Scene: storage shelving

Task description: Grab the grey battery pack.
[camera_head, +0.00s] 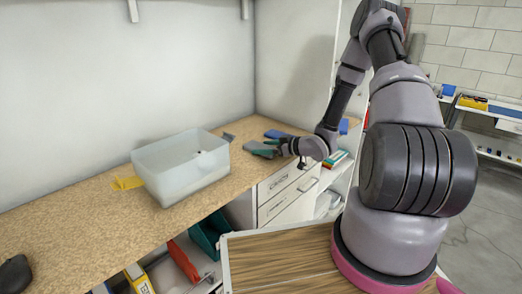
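A dark grey-green item (262,151), possibly the grey battery pack, lies on the worktop near the corner, to the right of the clear bin. My gripper (282,147) is low over the worktop at this item's right side. The item and the fingers overlap in the picture, and I cannot tell whether they touch. The fingers are small and dark, so their opening is unclear. A smaller grey item (229,136) lies behind the bin's right corner and is partly hidden.
A translucent bin (181,168) stands on the speckled worktop (70,232), left of my gripper. A yellow item (126,183) lies beside it. A blue item (277,134) lies behind my gripper. White drawers (287,187) are below. The worktop's left part is mostly clear.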

